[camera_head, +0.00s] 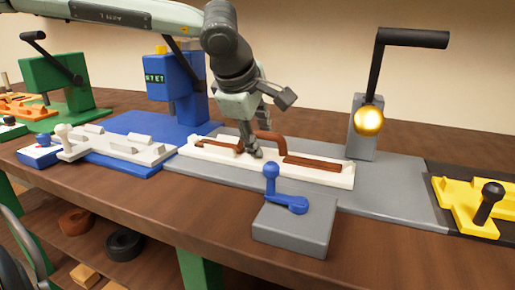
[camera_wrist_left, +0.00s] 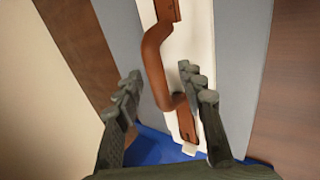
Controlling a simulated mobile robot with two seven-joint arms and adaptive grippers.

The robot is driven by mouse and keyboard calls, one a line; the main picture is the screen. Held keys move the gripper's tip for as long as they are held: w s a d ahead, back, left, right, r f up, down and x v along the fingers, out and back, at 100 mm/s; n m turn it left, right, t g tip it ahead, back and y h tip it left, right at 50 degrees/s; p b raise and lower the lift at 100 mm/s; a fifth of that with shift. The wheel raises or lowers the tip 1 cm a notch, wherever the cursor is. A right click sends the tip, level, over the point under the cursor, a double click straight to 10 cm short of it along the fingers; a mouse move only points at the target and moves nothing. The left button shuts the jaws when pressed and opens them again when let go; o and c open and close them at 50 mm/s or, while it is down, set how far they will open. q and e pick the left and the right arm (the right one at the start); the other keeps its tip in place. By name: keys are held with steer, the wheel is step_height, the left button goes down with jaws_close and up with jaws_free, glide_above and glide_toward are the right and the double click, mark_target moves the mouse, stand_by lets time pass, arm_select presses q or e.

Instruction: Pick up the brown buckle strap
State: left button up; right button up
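The brown buckle strap (camera_head: 315,164) lies along a long white holder (camera_head: 345,180) on a grey plate, with its middle raised in a curved loop. In the left wrist view the strap (camera_wrist_left: 154,58) runs down the white holder (camera_wrist_left: 196,38) and its loop stands between my fingers. My left gripper (camera_head: 251,150) is over the holder at the loop and hides part of the strap in the head view. In the left wrist view the left gripper (camera_wrist_left: 160,77) is open, a finger on either side of the loop, with no clear grip on it. My right gripper is not in view.
A grey block with a blue lever (camera_head: 285,188) stands in front of the holder. A grey post with a black handle and gold ball (camera_head: 368,120) stands behind right. A blue machine (camera_head: 178,85) is behind left, and a pale grey fixture (camera_head: 115,147) lies left.

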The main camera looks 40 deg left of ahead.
arm_select(q)
steer(key=shift+c, duration=0.2)
jaws_close()
steer(key=shift+r, duration=0.2)
